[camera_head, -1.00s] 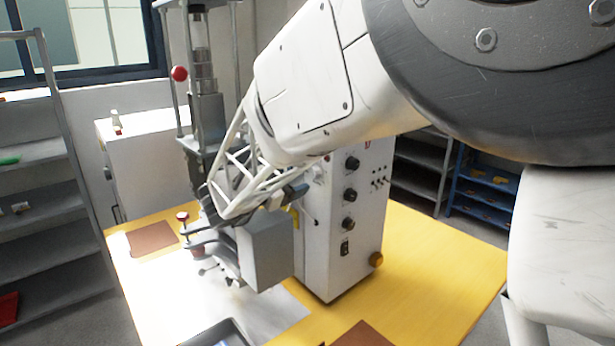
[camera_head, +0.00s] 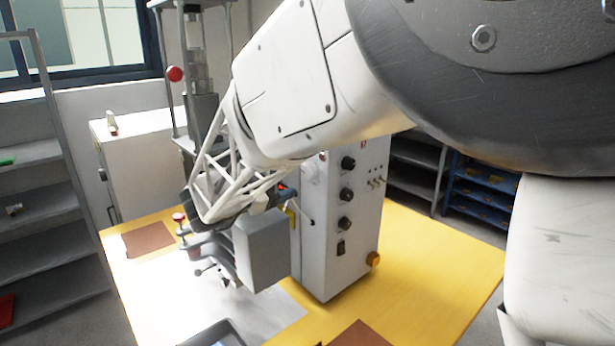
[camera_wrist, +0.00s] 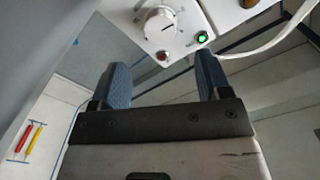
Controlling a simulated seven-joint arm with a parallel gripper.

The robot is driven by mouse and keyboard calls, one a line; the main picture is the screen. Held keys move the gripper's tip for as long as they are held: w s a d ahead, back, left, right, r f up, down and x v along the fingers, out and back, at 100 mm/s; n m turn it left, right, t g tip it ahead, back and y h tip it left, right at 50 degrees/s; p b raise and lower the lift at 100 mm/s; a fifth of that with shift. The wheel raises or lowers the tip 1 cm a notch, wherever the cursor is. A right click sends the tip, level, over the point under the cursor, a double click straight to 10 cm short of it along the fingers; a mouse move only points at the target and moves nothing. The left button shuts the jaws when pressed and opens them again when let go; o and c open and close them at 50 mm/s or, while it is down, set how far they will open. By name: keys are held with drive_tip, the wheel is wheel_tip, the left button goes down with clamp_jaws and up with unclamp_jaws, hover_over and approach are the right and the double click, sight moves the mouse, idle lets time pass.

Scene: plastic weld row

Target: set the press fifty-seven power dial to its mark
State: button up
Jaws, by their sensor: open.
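In the wrist view, a white round dial (camera_wrist: 160,24) with a dark pointer line sits on a small pale control box (camera_wrist: 185,30). A red button (camera_wrist: 162,56) and a lit green button (camera_wrist: 202,37) are below it on the same box. My gripper (camera_wrist: 161,72) has two blue-padded fingers, wide apart and empty. The dial lies ahead of the gap between them, apart from both. I cannot read a press number or the scale on the box. In the head view my arm and its white cage hide the fingers and most of the dial's surroundings.
A white cabinet (camera_head: 330,255) with black knobs stands on the yellow table (camera_head: 430,270). The press column (camera_head: 200,110) and a grey box (camera_head: 262,248) are close to my wrist. A cable (camera_wrist: 270,42) curves right of the control box. The table's right side is clear.

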sight(305, 172)
drive_tip(key=m+g, duration=0.2)
drive_tip(key=m, duration=0.5)
drive_tip(key=w+a+r+m+g, duration=0.1)
drive_tip(key=m+g, duration=0.1)
drive_tip(key=m, duration=0.6)
drive_tip(key=w+r+m+g, duration=0.1)
drive_tip(key=m, duration=0.7)
drive_tip(key=shift+a+r+g, duration=0.15)
drive_tip(key=shift+g, duration=0.25)
drive_tip(key=shift+w, duration=0.15)
drive_tip(key=shift+x, duration=3.9)
drive_tip(key=shift+r, duration=0.15)
drive_tip(key=c, duration=0.9)
